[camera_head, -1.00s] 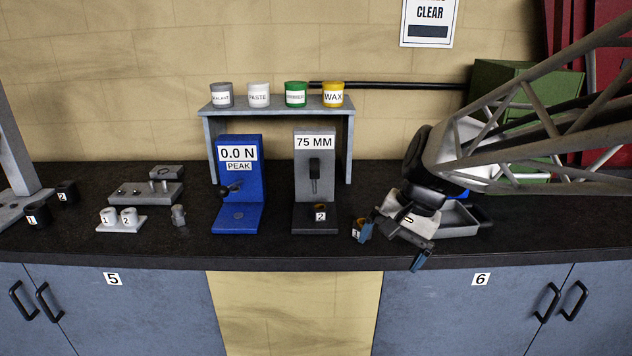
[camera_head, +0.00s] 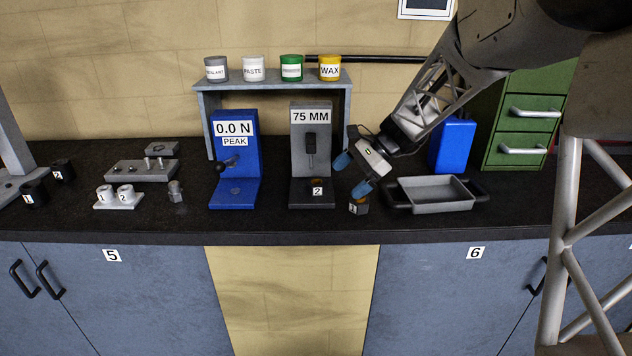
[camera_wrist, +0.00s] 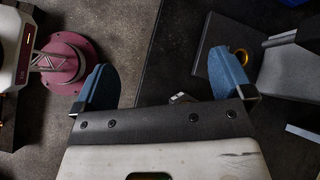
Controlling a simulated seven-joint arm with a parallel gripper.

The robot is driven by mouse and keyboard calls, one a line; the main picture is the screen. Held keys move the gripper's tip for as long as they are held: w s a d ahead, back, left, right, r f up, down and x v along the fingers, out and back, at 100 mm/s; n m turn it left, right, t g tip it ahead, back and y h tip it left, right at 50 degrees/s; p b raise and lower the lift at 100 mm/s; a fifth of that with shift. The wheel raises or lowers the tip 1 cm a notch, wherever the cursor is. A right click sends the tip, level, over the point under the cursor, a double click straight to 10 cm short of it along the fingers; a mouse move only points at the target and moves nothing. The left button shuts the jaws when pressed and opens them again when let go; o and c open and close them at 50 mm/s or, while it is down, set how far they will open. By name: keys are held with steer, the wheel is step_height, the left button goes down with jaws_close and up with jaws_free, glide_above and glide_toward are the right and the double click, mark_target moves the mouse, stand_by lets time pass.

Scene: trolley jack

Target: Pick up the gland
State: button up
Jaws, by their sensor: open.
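No thing is labelled as a gland, so I cannot tell for sure which it is. One candidate is a small dark block marked 1 (camera_head: 359,207), with a gold-coloured top, on the counter in the head view. A similar piece marked 2 (camera_head: 318,188) sits on the foot of the grey 75 MM stand (camera_head: 311,150); its gold ring (camera_wrist: 242,55) shows in the wrist view. A small grey hex-shaped piece (camera_head: 176,191) stands left of the blue stand. My gripper (camera_head: 352,175) is open, its blue fingers (camera_wrist: 165,80) apart and empty, above block 1.
A grey tray with black handles (camera_head: 433,208) is right of block 1. The blue stand (camera_head: 236,155) reads 0.0 N. A shelf (camera_head: 272,87) with several jars is behind. White pieces on a plate (camera_head: 118,204) and a pegged block (camera_head: 140,171) are left. The counter's front edge (camera_head: 290,238) is near.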

mark_target(312, 183)
steer(key=w+f+m+y, duration=0.1)
steer(key=w+f, duration=0.1)
steer(key=w, duration=0.3)
steer(key=w+f+m+y, duration=0.2)
steer(key=w+f, duration=0.1)
steer(key=w, duration=0.2)
steer(key=w+f+m+y, duration=0.1)
steer(key=w+f+m, duration=0.1)
steer(key=w, duration=0.3)
steer(key=shift+w+a+f, duration=0.25)
steer(key=shift+a+f, duration=0.1)
steer(key=shift+f, duration=0.2)
steer(key=shift+x, duration=1.3)
steer(key=shift+w+x, duration=0.15)
steer(key=shift+x, duration=1.15)
steer(key=shift+w+x, duration=0.1)
steer(key=shift+x, duration=1.2)
steer(key=shift+a+r, duration=0.1)
steer(key=shift+r, duration=0.05)
steer(key=c, duration=1.4)
